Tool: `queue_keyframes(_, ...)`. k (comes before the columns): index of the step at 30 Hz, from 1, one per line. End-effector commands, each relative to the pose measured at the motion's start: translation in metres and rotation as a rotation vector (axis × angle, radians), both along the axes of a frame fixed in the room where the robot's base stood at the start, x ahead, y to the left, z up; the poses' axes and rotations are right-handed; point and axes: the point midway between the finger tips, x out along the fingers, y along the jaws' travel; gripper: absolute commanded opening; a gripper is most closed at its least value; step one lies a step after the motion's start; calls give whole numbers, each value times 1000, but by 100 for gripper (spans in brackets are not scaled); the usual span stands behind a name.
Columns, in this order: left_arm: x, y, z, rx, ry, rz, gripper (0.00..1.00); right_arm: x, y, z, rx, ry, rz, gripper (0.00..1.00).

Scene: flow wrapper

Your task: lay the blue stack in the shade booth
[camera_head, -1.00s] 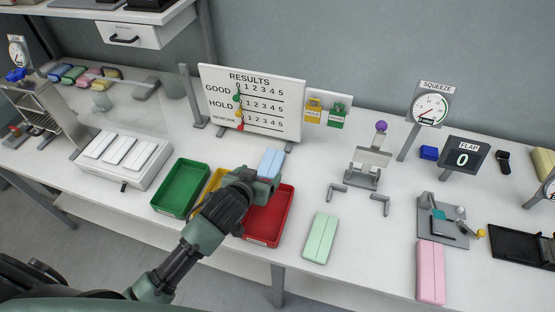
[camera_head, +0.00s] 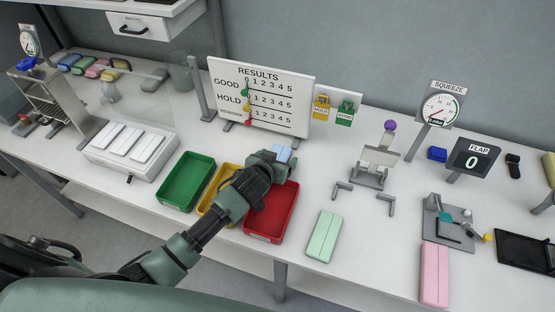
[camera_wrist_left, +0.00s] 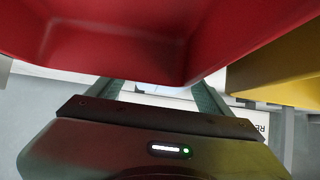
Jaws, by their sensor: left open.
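The blue stack (camera_head: 284,152) is a pale blue block on the white table, just behind the red tray, and my gripper hides much of it. My left gripper (camera_head: 272,159) is at the stack's near side, above the back edges of the trays. In the left wrist view its two fingers (camera_wrist_left: 158,94) stand apart, with a pale strip showing between them. I cannot tell whether they touch the stack. No part is labelled as the shade booth; the white box with three pale panels (camera_head: 111,161) stands at the left. My right gripper is out of view.
Green (camera_head: 165,194), yellow (camera_head: 205,210) and red (camera_head: 249,236) trays stand side by side under my left arm. A results board (camera_head: 300,82) stands behind. A green stack (camera_head: 323,237) and a pink stack (camera_head: 434,275) lie to the right. A metal fixture (camera_head: 371,178) stands beyond the green stack.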

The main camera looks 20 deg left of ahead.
Motion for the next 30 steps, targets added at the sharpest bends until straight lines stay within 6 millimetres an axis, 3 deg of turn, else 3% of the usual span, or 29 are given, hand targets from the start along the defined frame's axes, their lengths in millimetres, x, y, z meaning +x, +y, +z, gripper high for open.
queue_keyframes(6,0,0,-1,0,1,0,80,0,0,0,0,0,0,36)
queue_keyframes(8,0,0,-1,0,1,0,66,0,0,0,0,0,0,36)
queue_keyframes(13,0,0,-1,0,1,0,19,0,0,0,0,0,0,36)
queue_keyframes(15,0,0,-1,0,1,0,10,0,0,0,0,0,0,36)
queue_keyframes(23,0,0,2,0,0,0,10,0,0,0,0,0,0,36)
queue_keyframes(30,1,0,28,-2,-5,0,10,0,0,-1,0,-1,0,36)
